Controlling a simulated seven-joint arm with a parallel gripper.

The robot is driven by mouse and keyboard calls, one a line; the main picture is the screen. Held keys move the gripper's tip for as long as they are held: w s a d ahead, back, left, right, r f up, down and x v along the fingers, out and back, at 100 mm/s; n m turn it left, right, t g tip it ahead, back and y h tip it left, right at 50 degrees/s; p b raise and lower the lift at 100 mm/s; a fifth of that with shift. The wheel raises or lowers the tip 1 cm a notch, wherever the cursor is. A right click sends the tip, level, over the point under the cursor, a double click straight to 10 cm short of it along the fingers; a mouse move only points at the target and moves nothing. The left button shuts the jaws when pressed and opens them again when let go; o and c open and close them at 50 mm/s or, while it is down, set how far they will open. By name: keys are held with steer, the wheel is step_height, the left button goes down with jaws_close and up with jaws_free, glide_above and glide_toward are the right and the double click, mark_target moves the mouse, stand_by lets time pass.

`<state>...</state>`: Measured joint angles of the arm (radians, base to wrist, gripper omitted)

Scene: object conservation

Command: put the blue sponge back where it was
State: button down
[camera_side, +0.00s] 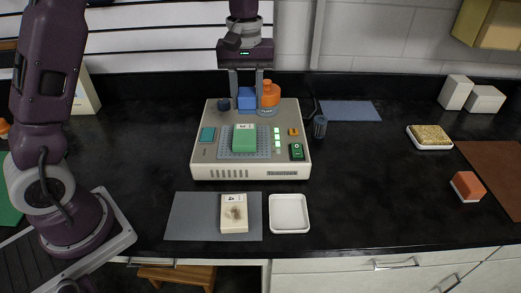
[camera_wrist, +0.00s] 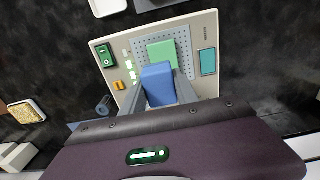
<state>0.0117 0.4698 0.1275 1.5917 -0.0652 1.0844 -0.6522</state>
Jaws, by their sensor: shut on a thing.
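The blue sponge (camera_side: 247,98) is between the two fingers of my gripper (camera_side: 246,103), near the back edge of the beige device in the side view. In the wrist view the blue sponge (camera_wrist: 158,84) sits between the fingers of my gripper (camera_wrist: 159,92), which is shut on it. A green block (camera_side: 244,138) with a white label lies on the device's perforated plate; it also shows in the wrist view (camera_wrist: 162,53), beyond the sponge. I cannot tell how high the sponge is above the surface.
The beige device (camera_side: 250,173) stands mid-counter. An orange bottle (camera_side: 268,97) is close to my right finger. A bare blue-grey mat (camera_side: 350,111) lies at back right. In front are a grey mat (camera_side: 188,217) with a labelled cream block (camera_side: 234,213) and an empty white tray (camera_side: 289,229).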

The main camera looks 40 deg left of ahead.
steer(key=s+d+f, duration=0.2)
steer(key=d+f, duration=0.2)
steer(key=d, duration=0.7)
glide_above(288, 214)
step_height(288, 214, down, 2)
step_height(288, 214, down, 10)
steer(key=shift+r, duration=0.15)
steer(key=shift+f, duration=0.25)
steer(key=c, duration=1.4)
jaws_free()
steer(key=shift+f, duration=0.15)
steer(key=shift+o, duration=1)
